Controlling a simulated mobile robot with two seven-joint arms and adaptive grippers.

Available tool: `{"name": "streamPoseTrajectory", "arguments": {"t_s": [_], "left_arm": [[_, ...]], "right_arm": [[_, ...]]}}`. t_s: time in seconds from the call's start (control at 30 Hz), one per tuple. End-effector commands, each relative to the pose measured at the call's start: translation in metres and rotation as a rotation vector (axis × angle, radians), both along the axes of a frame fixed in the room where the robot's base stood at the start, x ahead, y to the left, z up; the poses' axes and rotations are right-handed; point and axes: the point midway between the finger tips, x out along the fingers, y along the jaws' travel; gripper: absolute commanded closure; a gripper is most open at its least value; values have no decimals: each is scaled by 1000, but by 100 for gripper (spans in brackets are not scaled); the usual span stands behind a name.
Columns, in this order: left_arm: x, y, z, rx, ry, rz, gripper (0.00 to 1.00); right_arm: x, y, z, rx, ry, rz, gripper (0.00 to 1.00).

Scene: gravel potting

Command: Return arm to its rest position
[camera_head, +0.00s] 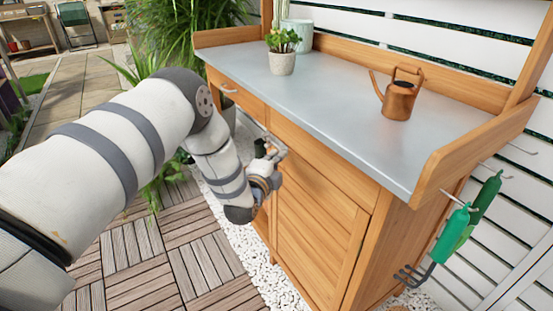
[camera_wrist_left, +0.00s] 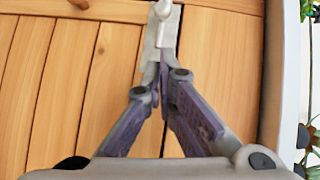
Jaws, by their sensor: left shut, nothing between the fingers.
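My left arm reaches in from the left in the head view, bent at the elbow. Its gripper (camera_head: 277,148) is in front of the wooden potting cabinet (camera_head: 325,210), below the worktop. In the left wrist view the fingers (camera_wrist_left: 163,28) are shut together with nothing between them, in front of the plank doors (camera_wrist_left: 108,75). A small pale rounded thing shows at the fingertips; I cannot tell whether they touch it. My right gripper is not in view.
The grey worktop (camera_head: 335,100) holds a small potted plant (camera_head: 282,62), a tall pale pot (camera_head: 300,33) and a copper watering can (camera_head: 398,98). Green-handled tools (camera_head: 453,232) hang at the cabinet's right side. Wooden deck tiles (camera_head: 140,255) and white gravel (camera_head: 272,280) lie in front.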

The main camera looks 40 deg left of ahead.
Motion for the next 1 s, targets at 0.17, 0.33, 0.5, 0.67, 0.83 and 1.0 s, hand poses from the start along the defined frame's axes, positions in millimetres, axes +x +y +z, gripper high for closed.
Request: {"name": "streamPoseTrajectory", "arguments": {"t_s": [0.17, 0.33, 0.5, 0.67, 0.83, 1.0], "left_arm": [[-44, -14, 9, -1, 1, -3, 100], [-80, -25, 11, 0, 1, -1, 100], [-95, -28, 12, 0, -1, -1, 100], [-101, -33, 4, -38, 29, -4, 100], [-179, -81, -68, -459, 345, 46, 100], [-330, -133, -121, -900, 758, 362, 100]], "right_arm": [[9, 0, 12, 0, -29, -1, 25], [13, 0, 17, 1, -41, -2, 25], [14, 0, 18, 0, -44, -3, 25], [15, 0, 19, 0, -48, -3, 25], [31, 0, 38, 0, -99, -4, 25], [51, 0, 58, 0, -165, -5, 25]]}}
